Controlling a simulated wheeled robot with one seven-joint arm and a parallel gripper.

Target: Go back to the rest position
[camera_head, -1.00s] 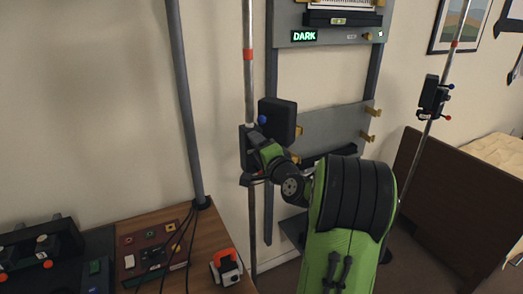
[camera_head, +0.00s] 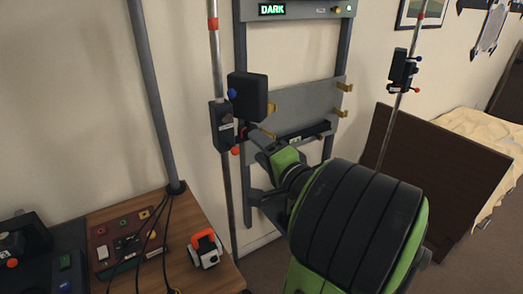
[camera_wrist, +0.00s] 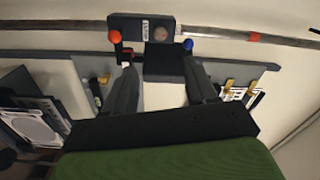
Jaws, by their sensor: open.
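My gripper (camera_wrist: 158,62) is open in the wrist view, with its two dark fingers apart and nothing held between them. Beyond the fingertips is a black clamp (camera_wrist: 160,32) on a horizontal-looking pole, with a red knob and a blue knob. In the head view the same clamp (camera_head: 222,126) sits on the left upright metal pole and carries a black box (camera_head: 248,96). My green and black arm reaches from the lower right toward it. The fingers are partly hidden there, and I cannot tell whether they touch the clamp.
A grey wall rack (camera_head: 290,107) with brass hooks and a lit "DARK" sign (camera_head: 272,9) stands behind my arm. A wooden desk (camera_head: 205,279) with a red panel and an orange-white device (camera_head: 205,250) is at left. A second pole with clamp (camera_head: 402,70) and a brown board (camera_head: 440,170) are at right.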

